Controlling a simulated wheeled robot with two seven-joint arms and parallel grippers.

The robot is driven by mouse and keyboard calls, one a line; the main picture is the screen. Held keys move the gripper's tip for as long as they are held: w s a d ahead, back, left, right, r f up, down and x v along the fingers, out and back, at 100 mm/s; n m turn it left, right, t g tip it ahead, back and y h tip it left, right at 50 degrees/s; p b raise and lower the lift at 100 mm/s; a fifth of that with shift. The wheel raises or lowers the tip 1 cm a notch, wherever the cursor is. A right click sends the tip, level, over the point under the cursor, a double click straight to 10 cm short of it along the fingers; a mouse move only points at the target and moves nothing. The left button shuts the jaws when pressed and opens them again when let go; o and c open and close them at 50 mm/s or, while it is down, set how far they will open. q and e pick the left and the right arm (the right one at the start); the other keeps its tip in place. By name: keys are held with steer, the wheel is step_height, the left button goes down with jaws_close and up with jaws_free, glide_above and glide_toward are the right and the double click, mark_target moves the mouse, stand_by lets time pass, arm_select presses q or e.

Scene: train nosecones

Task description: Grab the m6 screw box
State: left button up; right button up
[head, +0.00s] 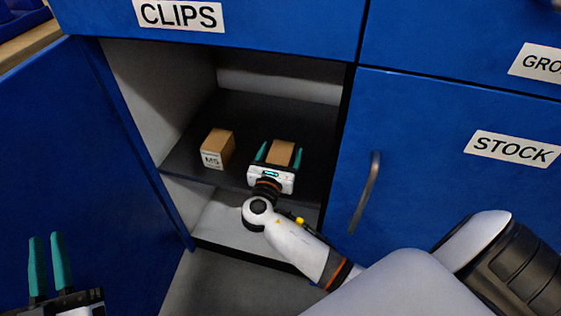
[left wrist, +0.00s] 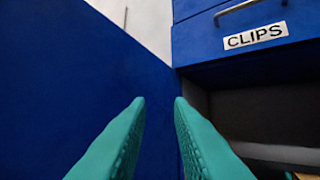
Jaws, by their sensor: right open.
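Two small brown boxes stand on the middle shelf of the open cabinet in the head view. The left box (head: 218,144) has a white label that looks like "M5". The label of the other box (head: 281,153) is hidden behind my right gripper, so I cannot read it. My right gripper (head: 280,152) is open, with one teal finger on each side of this right box; I cannot tell whether they touch it. My left gripper (head: 47,238) is empty, its fingers apart, low at the left; its fingers also show in the left wrist view (left wrist: 159,100).
The open blue door (head: 90,150) stands left of the cabinet. The shelf (head: 245,120) has side walls and a drawer labelled CLIPS (head: 180,15) above. A closed STOCK door (head: 450,190) with a handle (head: 365,193) is on the right. The shelf behind the boxes is clear.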

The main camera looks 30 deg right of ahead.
steer(key=shift+c, duration=0.3)
steer(key=c, duration=1.2)
steer(key=shift+c, duration=0.5)
steer(key=shift+r, duration=0.1)
